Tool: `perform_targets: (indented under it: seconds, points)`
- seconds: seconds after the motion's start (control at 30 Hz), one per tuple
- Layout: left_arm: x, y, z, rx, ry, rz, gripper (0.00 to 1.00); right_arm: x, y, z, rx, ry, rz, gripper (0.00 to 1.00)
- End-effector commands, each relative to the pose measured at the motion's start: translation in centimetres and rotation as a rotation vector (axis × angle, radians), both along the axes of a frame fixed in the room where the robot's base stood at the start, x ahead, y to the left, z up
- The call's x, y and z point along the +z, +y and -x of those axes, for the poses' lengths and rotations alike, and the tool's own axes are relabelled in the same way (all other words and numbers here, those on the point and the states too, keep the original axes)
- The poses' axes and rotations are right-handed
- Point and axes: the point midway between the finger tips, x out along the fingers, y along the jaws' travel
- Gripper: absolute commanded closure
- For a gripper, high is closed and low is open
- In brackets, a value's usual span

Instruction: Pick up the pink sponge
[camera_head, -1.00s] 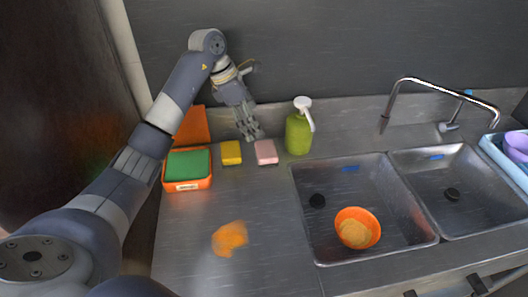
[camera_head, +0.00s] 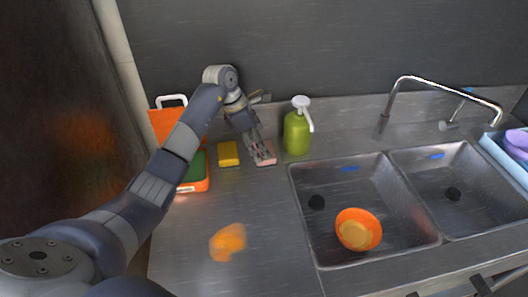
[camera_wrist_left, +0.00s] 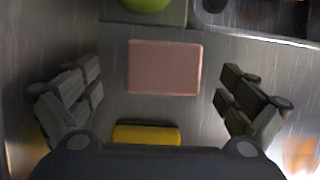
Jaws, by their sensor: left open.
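The pink sponge (camera_head: 266,158) lies flat on the metal counter, between a yellow sponge and a green soap bottle. It also shows whole in the left wrist view (camera_wrist_left: 165,67), lying between the spread fingers. My left gripper (camera_head: 259,155) is low over the pink sponge in the head view and partly covers it. In the left wrist view the left gripper (camera_wrist_left: 161,95) is open, with one finger to each side of the sponge and gaps between. My right gripper is not in view.
The yellow sponge (camera_head: 228,154) lies close to the left, and the green soap bottle (camera_head: 297,132) stands close to the right. An orange box (camera_head: 197,185) is partly hidden by my arm. A double sink (camera_head: 321,238) holds an orange bowl (camera_head: 349,216). The front-left counter is mostly clear.

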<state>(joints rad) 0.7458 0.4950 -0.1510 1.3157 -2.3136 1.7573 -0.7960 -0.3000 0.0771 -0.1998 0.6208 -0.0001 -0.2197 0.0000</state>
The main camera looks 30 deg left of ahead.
Motion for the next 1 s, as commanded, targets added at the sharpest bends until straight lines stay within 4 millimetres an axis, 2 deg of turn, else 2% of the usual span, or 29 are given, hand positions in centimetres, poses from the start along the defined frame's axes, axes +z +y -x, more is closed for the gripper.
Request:
perform_targets:
  seconds: [0.1, 0.23, 0.5, 0.53, 0.7, 1.0]
  points:
    - [-1.2, -1.1, 0.0, -0.002, 0.005, 0.006, 0.02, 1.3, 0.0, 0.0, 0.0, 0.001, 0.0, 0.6]
    - [-2.8, -1.3, -0.5, 0.001, 0.003, 0.002, 0.02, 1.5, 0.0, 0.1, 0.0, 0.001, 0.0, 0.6]
    - [-3.3, -1.4, -0.6, 0.0, 0.0, 0.0, 0.02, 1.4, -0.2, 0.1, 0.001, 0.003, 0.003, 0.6]
    - [-3.3, -1.4, -0.6, 0.0, 0.001, -0.001, 0.04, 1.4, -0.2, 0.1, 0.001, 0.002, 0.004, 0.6]
    - [-3.3, -1.4, -0.6, 0.0, 0.001, -0.001, 0.39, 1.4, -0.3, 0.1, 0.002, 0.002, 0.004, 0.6]
    - [-3.3, -1.4, -0.6, 0.0, 0.001, 0.0, 0.42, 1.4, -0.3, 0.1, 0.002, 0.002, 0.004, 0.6]
